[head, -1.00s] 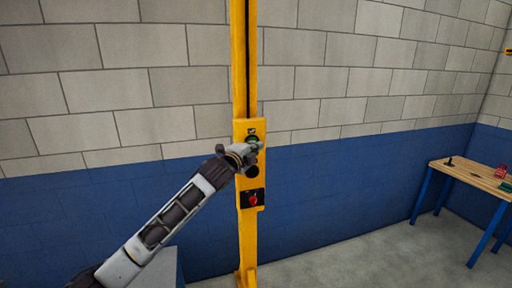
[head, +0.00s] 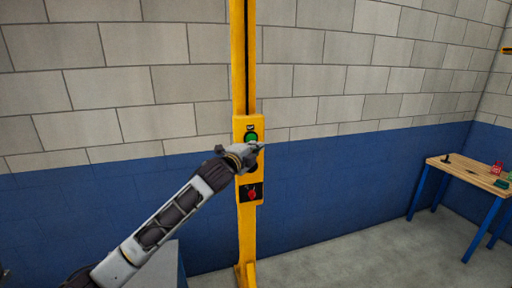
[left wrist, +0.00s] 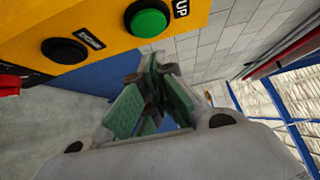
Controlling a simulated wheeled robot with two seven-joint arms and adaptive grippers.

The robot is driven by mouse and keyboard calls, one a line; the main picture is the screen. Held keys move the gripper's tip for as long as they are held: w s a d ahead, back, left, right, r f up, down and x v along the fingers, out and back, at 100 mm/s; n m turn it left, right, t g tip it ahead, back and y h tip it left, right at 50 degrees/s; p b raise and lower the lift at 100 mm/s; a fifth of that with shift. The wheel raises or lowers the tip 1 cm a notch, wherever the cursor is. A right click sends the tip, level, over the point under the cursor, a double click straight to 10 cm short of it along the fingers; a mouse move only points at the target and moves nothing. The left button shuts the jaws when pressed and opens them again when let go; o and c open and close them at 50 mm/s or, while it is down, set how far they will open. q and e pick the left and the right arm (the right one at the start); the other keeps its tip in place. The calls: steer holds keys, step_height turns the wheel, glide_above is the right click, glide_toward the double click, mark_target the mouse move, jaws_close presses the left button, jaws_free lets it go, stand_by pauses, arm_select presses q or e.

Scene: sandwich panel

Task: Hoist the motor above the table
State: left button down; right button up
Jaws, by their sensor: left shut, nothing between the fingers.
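The yellow control box (head: 239,127) is on a yellow post. Its green UP button (head: 251,136) is uncovered; the left wrist view shows it too (left wrist: 147,22), with a black DOWN button (left wrist: 63,50) beside it. A red rotary switch (head: 252,193) sits lower on the box. My left gripper (head: 259,147) is shut and empty in front of the box, just below the green button, and hides the black button in the head view. In the left wrist view its fingertips (left wrist: 152,70) are apart from both buttons. The motor and my right gripper are not in view.
A wooden-topped workbench (head: 470,170) with blue legs and small items stands at the right. A grey and blue block wall (head: 340,170) is behind the post. The floor between post and bench is clear.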

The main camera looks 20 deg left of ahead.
arm_select(q)
steer(key=s+a+b, duration=0.1)
steer(key=s+b, duration=0.1)
steer(key=s, duration=0.6)
steer(key=shift+s+a, duration=0.15)
steer(key=shift+s, duration=0.2)
steer(key=shift+r, duration=0.1)
stand_by(0.7)
